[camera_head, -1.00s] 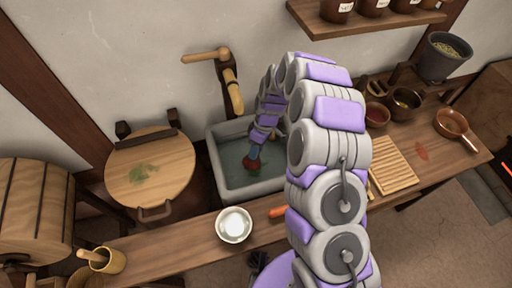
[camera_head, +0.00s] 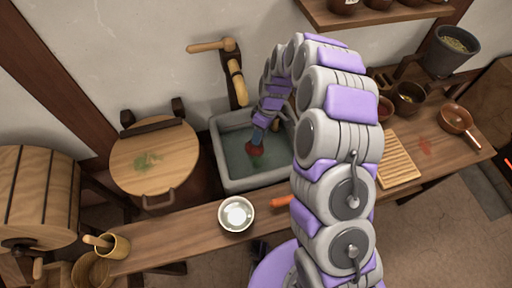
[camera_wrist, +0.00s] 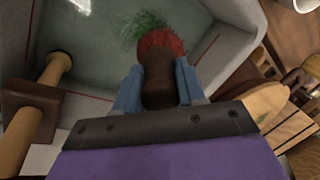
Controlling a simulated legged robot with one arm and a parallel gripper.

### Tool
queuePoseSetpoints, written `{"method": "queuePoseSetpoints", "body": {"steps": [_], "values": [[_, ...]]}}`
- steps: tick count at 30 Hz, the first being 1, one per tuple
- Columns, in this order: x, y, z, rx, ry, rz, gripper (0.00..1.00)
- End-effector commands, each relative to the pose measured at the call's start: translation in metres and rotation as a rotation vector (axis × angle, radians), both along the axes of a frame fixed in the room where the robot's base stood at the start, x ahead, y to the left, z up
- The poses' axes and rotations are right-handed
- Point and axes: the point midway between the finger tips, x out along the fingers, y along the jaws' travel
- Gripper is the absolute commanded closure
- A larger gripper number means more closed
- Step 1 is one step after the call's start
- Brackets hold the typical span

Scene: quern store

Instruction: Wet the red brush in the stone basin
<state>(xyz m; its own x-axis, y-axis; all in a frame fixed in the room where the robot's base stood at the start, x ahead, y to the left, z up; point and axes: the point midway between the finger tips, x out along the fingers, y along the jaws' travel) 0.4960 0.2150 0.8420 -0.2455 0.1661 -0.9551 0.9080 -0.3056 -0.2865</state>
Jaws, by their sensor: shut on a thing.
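The stone basin (camera_head: 226,178) is a grey rectangular trough holding dark greenish water, set against the wall behind the bench. My gripper (camera_head: 258,138) reaches down into it. It is shut on the red brush (camera_head: 254,150), which has a dark brown handle and red bristles. In the wrist view the blue fingers (camera_wrist: 158,88) flank the handle of the brush (camera_wrist: 158,68), and the bristles point into the basin (camera_wrist: 232,50). The bristles are at or close to the water; I cannot tell how deep. A green patch (camera_wrist: 138,28) shows just beyond them.
A wooden spout (camera_head: 236,82) stands over the basin's back edge. A round wooden lid (camera_head: 152,172) is to the left. A white bowl (camera_head: 236,214), an orange object (camera_head: 282,202) and a slatted board (camera_head: 388,160) lie on the bench.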

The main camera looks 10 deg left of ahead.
Motion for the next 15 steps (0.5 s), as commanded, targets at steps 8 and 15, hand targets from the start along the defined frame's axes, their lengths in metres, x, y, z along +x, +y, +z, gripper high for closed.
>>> {"method": "queuePoseSetpoints", "body": {"steps": [8,15], "values": [[0.001,0.000,0.021,0.000,-0.002,0.000,0.89],[0.000,0.000,0.039,0.001,0.000,0.000,0.89]]}}
